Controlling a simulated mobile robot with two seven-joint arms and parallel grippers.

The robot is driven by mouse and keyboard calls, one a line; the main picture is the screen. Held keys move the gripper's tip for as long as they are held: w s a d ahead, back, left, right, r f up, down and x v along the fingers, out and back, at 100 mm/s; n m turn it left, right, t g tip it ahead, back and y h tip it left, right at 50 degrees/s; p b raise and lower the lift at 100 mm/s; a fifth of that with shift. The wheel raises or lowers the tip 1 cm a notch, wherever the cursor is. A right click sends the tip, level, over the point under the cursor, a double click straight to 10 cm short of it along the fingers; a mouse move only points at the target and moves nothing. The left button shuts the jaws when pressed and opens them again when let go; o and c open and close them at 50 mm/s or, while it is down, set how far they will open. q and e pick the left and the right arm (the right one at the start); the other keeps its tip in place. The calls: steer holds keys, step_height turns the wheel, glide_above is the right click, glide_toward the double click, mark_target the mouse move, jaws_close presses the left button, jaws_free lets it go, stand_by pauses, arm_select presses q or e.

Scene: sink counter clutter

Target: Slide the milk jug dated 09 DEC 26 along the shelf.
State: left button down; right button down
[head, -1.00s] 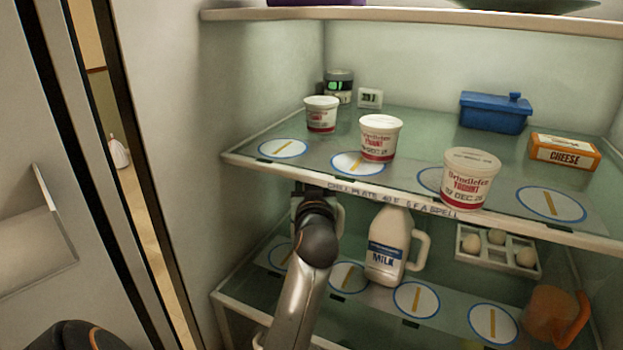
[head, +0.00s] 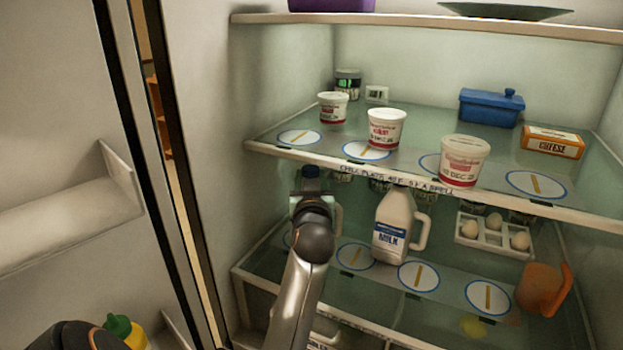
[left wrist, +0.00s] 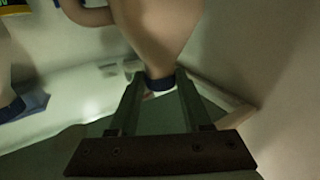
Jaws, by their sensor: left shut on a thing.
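My left gripper (head: 311,184) is shut on a white milk jug with a blue cap (head: 310,171) at the left of the lower shelf (head: 448,290). My arm hides most of this jug in the head view; a strip of it (head: 337,222) shows right of the arm. In the left wrist view the jug's pale body (left wrist: 150,30) and dark blue cap ring (left wrist: 161,84) show at the fingertips. A second milk jug (head: 391,232) stands upright to the right, its handle facing right. I cannot read a date on either jug. My right gripper is not in view.
Blue-ringed discs (head: 418,277) line the lower shelf's front. An egg tray (head: 493,238) and an orange jug (head: 541,288) are at right. Yogurt tubs (head: 464,160), a blue box (head: 491,107) and a cheese box (head: 553,142) stand on the shelf above, whose edge is close over my gripper.

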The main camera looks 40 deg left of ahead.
arm_select(q)
steer(key=shift+s+d, duration=0.1)
steer(key=shift+s, duration=0.35)
steer(key=shift+c, duration=1.4)
jaws_free()
steer(key=shift+w, duration=0.1)
